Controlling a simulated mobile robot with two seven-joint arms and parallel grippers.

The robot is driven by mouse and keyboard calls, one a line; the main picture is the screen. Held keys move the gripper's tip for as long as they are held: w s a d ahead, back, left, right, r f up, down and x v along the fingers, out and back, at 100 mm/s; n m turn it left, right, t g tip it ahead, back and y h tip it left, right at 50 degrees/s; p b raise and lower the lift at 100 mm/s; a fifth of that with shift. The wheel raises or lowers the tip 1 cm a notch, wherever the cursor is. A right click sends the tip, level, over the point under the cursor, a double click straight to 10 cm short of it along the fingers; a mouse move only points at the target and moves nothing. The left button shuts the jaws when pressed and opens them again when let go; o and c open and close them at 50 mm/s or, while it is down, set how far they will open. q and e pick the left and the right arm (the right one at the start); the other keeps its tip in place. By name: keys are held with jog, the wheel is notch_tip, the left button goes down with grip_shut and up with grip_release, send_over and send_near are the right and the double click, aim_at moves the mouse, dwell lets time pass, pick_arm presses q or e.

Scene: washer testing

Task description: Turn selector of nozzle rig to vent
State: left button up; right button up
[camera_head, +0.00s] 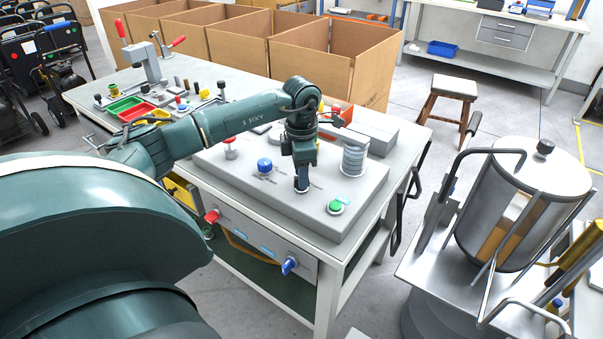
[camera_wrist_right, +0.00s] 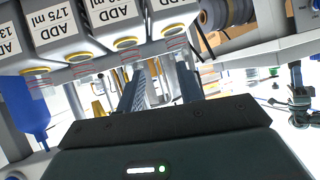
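The grey nozzle rig panel (camera_head: 275,205) lies on the workbench. On its top are a blue ball knob (camera_head: 264,166), a green button (camera_head: 335,207), a red-topped part (camera_head: 230,146) and a ribbed cylinder (camera_head: 354,157). My left gripper (camera_head: 302,188) points down at the panel between the blue knob and the green button. Its fingers look close together, and whatever is between them is hidden. I cannot make out the selector or its vent mark. In the right wrist view my right gripper (camera_wrist_right: 162,92) has its two fingers apart, with nothing held between them.
The bench front has a red knob (camera_head: 213,216) and a blue knob (camera_head: 289,266). Cardboard boxes (camera_head: 325,62) stand behind. A steel tank (camera_head: 525,205) stands at right. Labelled ADD containers (camera_wrist_right: 118,25) and a blue bottle (camera_wrist_right: 33,118) are near my right gripper. A stool (camera_head: 450,92) stands behind.

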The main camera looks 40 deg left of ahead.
pick_arm(q)
jog(key=shift+f, duration=0.4)
jog(key=shift+c, duration=0.2)
grip_shut()
